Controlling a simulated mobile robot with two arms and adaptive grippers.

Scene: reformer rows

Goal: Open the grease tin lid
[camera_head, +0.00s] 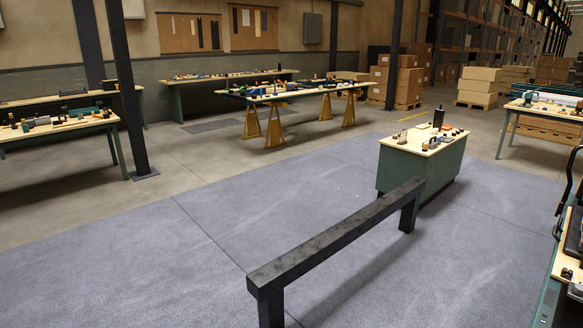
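I cannot make out a grease tin or its lid; the items on the tables are too small and far to tell apart. Neither of my grippers shows in the head view.
A long dark beam (335,236) on legs stands in front of the cabinet. Item-laden tables stand at left (60,127), back centre (300,92) and right (545,108). A bench edge (553,287) shows at lower right. The grey floor (130,255) at left is clear.

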